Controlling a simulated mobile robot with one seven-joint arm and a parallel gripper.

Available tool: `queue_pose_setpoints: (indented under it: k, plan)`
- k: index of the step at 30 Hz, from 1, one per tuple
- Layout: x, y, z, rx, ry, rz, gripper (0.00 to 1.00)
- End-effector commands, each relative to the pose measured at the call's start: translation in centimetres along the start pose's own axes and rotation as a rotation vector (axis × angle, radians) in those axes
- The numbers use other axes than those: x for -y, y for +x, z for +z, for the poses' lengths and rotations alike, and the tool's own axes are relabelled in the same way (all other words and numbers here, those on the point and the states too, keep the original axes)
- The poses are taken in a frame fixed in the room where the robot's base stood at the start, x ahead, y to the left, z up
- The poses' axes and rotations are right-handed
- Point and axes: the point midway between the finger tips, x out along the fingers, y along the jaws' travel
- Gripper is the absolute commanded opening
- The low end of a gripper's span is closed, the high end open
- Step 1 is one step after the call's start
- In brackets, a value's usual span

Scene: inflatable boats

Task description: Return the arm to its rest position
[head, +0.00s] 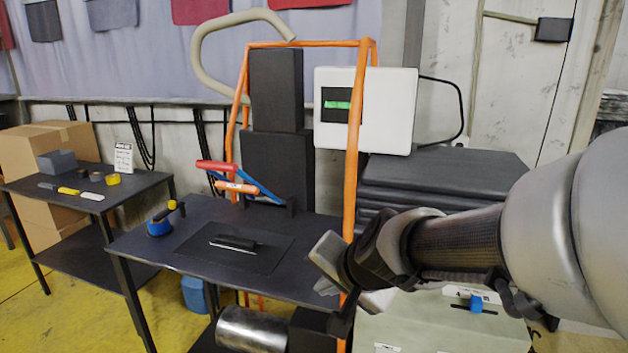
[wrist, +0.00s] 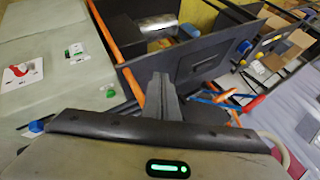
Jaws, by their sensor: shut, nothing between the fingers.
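My arm reaches in from the right edge of the head view. My gripper (head: 324,262) is at its left end, in front of the orange frame post and over the right end of the dark table (head: 190,255). In the wrist view my gripper (wrist: 160,84) shows as a grey shape in the middle, its fingers together and nothing held. The dark table shows beyond it. My gripper appears clear of the table top, but the exact gap cannot be told.
The orange frame (head: 352,170) and white box (head: 395,110) stand behind. A metal cylinder (head: 250,328) is low. Yellow floor (head: 75,325) is open at left.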

Motion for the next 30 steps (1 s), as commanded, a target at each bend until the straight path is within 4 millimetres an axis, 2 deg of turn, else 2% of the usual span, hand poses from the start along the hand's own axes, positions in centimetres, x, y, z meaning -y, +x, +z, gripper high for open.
queue_pose_setpoints:
  k: [1, 6, 16, 18, 23, 30]
  plan:
    - [-0.5, -2.6, 0.2, 0.008, -0.095, 0.004, 0.0]
    - [-4.1, -8.4, 1.6, 0.055, -0.35, 0.094, 0.0]
    - [-12.3, -16.7, 3.1, 0.099, -0.62, 0.335, 0.0]
    - [-10.7, -18.4, 2.1, 0.106, -0.62, 0.334, 0.0]
    - [-8.8, -20.8, 0.8, 0.107, -0.619, 0.332, 0.0]
    - [-5.2, -25.5, -1.7, 0.106, -0.618, 0.331, 0.0]
